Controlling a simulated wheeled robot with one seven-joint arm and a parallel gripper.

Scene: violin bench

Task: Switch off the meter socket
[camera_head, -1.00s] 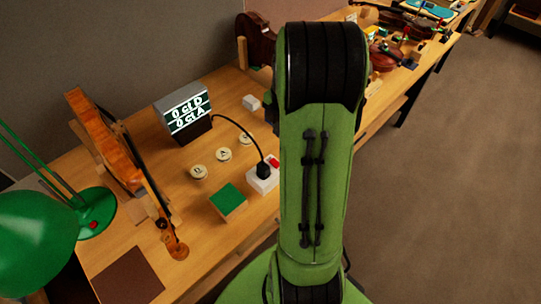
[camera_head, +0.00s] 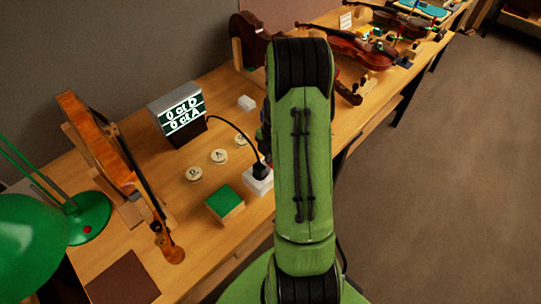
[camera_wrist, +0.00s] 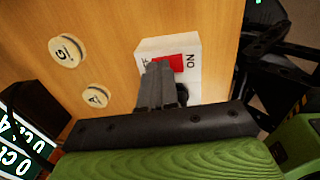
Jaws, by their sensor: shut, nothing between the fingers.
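The meter socket (camera_wrist: 193,45) is a white block on the wooden bench with a red rocker switch (camera_wrist: 172,62) marked ON at its right end and partly hidden lettering at its left. A black plug sits in it. In the head view the socket (camera_head: 256,185) shows beside my arm, which hides its switch. My gripper (camera_wrist: 158,68) is shut and empty, its fingertips over the left, lettered side of the switch. I cannot tell whether they touch it. The meter (camera_head: 180,115) is lit and reads "0 ct D" and "0 ct A".
A black cable runs from meter to plug. Lettered discs (camera_head: 219,156) and a green-topped block (camera_head: 225,203) lie near the socket. A violin (camera_head: 110,150) on a stand and a green lamp (camera_head: 90,215) are at left. More violins (camera_head: 355,45) lie at the back.

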